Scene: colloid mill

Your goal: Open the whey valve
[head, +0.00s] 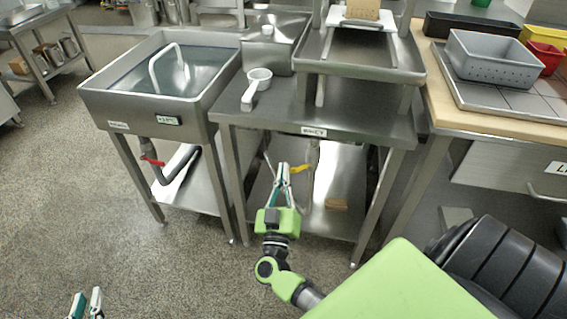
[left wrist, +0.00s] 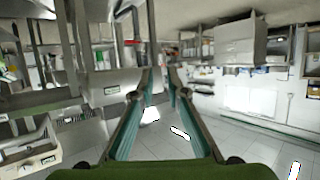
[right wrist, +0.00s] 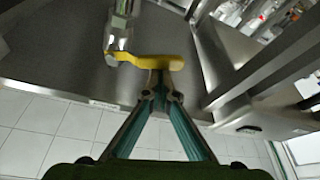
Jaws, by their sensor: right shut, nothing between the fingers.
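The valve with a yellow lever (head: 300,168) hangs on a pipe under the steel table, below a label (head: 313,132) that seems to read "WHEY". In the right wrist view the yellow lever (right wrist: 145,61) lies crosswise, running right from the metal valve body (right wrist: 118,35). My right gripper (head: 283,168) is shut and empty. Its fingertips (right wrist: 160,92) are close to the lever's free end; I cannot tell whether they touch. My left gripper (head: 86,293) is open and empty, low at the left of the head view, far from the valve; its fingers also show in the left wrist view (left wrist: 160,72).
A sink (head: 165,85) stands left of the table, with a red-handled valve (head: 153,160) beneath. Table legs flank the valve. The floor at left is clear.

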